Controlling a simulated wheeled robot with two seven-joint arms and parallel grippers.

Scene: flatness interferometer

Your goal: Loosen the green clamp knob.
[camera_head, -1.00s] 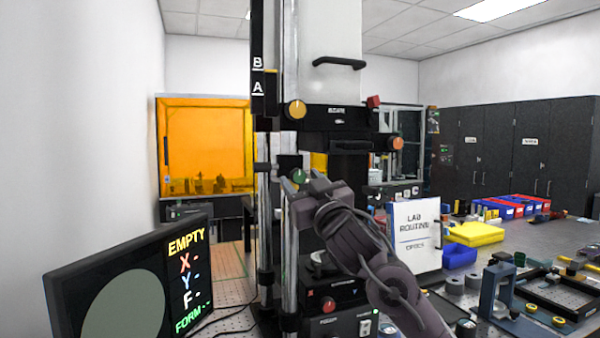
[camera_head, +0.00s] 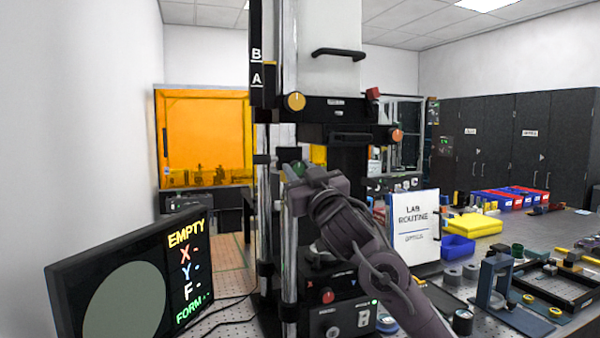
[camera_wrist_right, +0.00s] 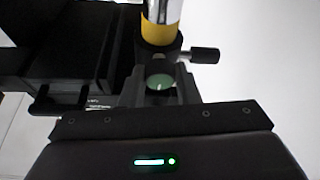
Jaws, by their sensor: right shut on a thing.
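My left gripper is not in view.
A yellow knob (camera_head: 295,101) and an orange knob (camera_head: 397,135) are higher on the column. A monitor (camera_head: 60,290) reading EMPTY stands at left. A sign (camera_head: 413,228) and a bench with bins and fixtures (camera_head: 525,235) are at right.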

